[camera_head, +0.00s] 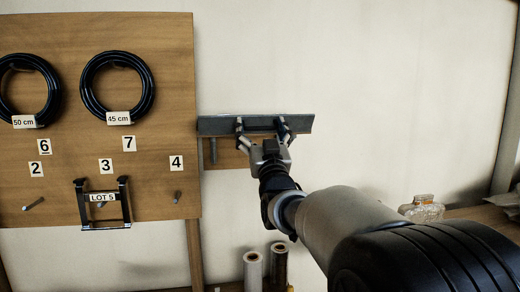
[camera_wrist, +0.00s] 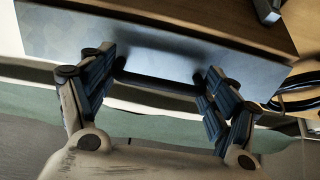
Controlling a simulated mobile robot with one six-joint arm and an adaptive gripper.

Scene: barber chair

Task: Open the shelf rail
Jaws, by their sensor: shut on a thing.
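The shelf rail (camera_head: 258,121) is a long dark grey metal piece beside the right edge of the wooden board, roughly level. In the wrist view it shows as a blue-grey face (camera_wrist: 150,42) with a dark bar (camera_wrist: 158,83) along its edge. My gripper (camera_head: 263,129) is at the middle of the rail, its two fingers spread across part of its length. In the wrist view my gripper (camera_wrist: 158,78) has one finger at each end of the dark bar and is shut on it. The exact contact faces are partly hidden by the fingers.
A wooden board (camera_head: 100,190) at left carries black coils (camera_head: 118,58), numbered labels and a black bracket (camera_head: 103,207). Two rolls (camera_head: 253,270) stand below the rail. The wall right of the rail is bare.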

